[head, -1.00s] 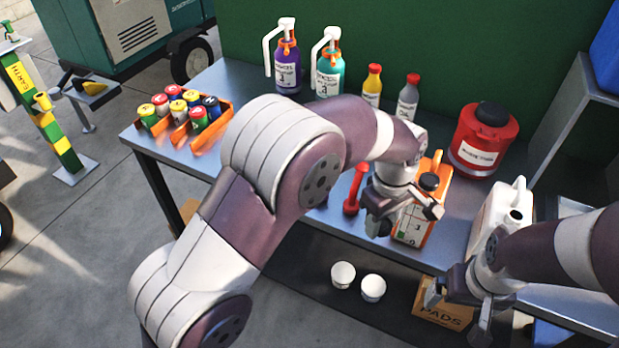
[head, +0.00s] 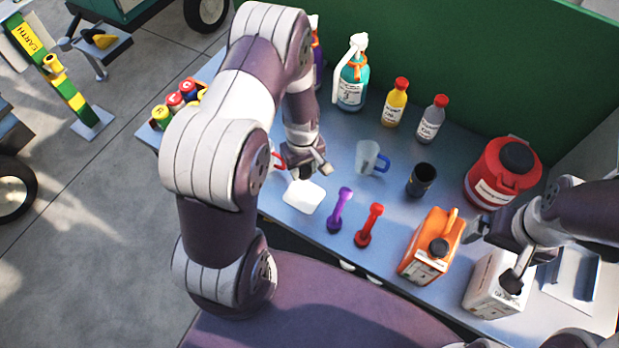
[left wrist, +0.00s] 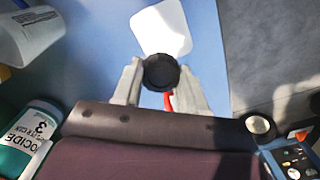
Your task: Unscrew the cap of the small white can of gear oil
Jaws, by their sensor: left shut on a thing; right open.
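My left gripper (head: 302,172) is shut on a black round ribbed cap (left wrist: 160,72), clear between its fingers in the left wrist view. The white can (head: 490,290) stands at the front right of the bench. A dark round part shows on its top; I cannot tell whether it is a cap or an open neck. My right gripper (head: 495,252) is open, its fingers close to the can's top.
An orange can (head: 428,252) with a black cap stands left of the white can. A red container (head: 500,175) stands behind.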

